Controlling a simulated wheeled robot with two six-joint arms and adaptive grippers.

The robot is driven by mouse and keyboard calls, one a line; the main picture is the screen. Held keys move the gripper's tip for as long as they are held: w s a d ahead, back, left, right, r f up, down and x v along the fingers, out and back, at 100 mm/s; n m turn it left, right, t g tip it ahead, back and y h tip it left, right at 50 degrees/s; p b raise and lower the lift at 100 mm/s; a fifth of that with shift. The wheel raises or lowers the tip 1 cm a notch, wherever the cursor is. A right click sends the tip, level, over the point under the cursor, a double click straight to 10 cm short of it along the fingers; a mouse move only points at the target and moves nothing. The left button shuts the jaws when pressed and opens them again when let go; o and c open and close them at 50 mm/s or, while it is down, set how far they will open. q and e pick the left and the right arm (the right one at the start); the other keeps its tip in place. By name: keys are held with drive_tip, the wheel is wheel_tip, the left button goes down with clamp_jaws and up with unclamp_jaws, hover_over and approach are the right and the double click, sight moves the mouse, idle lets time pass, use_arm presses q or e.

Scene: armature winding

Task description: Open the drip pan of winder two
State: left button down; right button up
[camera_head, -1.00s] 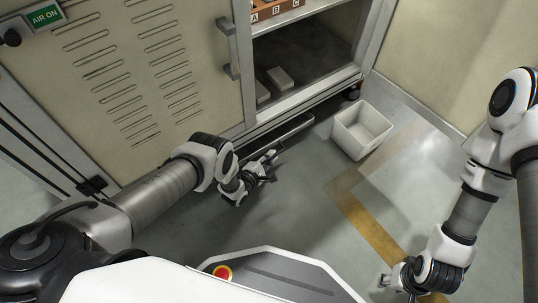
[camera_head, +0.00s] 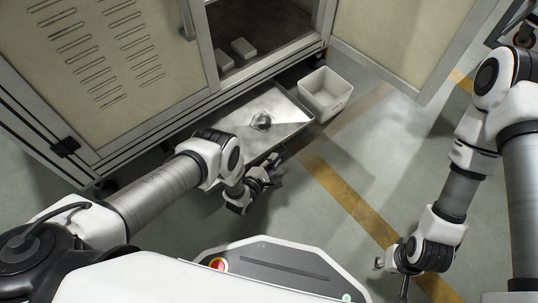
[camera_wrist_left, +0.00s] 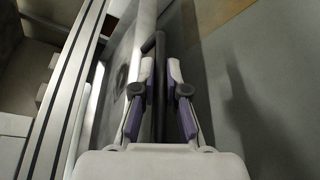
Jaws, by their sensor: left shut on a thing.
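The drip pan (camera_head: 215,128) is a shallow metal tray. It sticks out from under the cabinet at floor height in the head view, and a small shiny thing (camera_head: 261,121) lies in it. My left gripper (camera_head: 270,168) is at the pan's front edge. In the left wrist view its fingers (camera_wrist_left: 160,92) are closed around a dark bar (camera_wrist_left: 159,60), the pan's handle. The pan's inner part is hidden under the cabinet and its left part partly behind my arm. My right gripper (camera_head: 390,266) is over the floor at the lower right, its fingers too small to judge.
A white bin (camera_head: 325,94) stands on the floor right beside the pan's right end. The cabinet (camera_head: 95,60) has a slatted closed door and an open bay with two pale blocks (camera_head: 242,47) inside. An open door panel (camera_head: 400,45) reaches out at the right. Floor in front is clear.

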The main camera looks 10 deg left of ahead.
use_arm(q)
drive_tip(key=shift+s+d, duration=0.25)
drive_tip(key=shift+d, duration=0.05)
drive_tip(key=c, duration=1.2)
unclamp_jaws()
drive_tip(key=v, duration=1.2)
